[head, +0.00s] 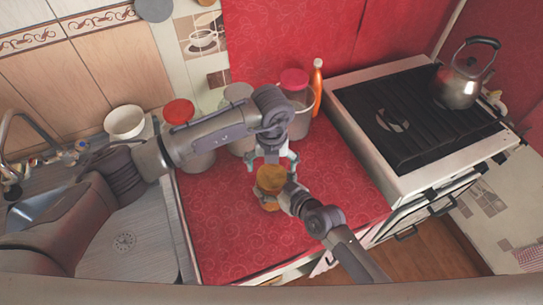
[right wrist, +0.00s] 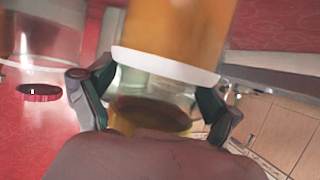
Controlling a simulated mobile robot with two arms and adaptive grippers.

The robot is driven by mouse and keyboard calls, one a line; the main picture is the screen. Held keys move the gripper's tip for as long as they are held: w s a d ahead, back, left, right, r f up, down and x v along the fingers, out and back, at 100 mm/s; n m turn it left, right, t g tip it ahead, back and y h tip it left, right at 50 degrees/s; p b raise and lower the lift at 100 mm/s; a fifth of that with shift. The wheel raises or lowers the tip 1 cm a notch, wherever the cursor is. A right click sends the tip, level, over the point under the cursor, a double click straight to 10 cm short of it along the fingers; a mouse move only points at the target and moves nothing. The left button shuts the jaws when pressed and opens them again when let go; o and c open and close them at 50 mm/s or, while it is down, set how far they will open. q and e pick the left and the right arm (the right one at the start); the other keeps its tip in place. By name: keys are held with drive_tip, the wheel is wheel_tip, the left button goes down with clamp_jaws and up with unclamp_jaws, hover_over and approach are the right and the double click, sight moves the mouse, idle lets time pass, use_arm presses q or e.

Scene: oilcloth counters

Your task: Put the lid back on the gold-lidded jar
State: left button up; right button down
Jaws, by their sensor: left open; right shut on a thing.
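The gold lid (head: 271,177) is at the top of the jar (head: 270,207), over the red counter in the head view. The right wrist view is upside down: the jar's amber lower part (right wrist: 180,28) is at the top, and clear glass and a yellow edge of the lid (right wrist: 122,130) are below it. I cannot tell whether the lid is fully seated. My right gripper (right wrist: 155,105) is shut on the jar's upper glass part; it comes from the lower right in the head view (head: 283,193). My left gripper (head: 275,160) is open, close behind the lid.
Behind stand a red-lidded jar (head: 178,112), a grey-lidded jar (head: 238,93), a pink-lidded jar (head: 294,79) and an orange bottle (head: 317,85). A stove (head: 372,150) with a kettle (head: 462,84) is right; a white bowl (head: 125,121) is left. The front counter (head: 235,235) is clear.

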sight(272, 175)
use_arm(q)
drive_tip(key=shift+f, duration=1.7)
drive_tip(key=c, duration=1.2)
drive_tip(key=m, duration=0.4)
drive_tip(key=shift+a+f+m, duration=0.1)
drive_tip(key=shift+f+m, duration=0.05)
drive_tip(key=shift+m, duration=0.25)
drive_tip(key=o, duration=1.2)
drive_tip(key=shift+d+r, duration=0.2)
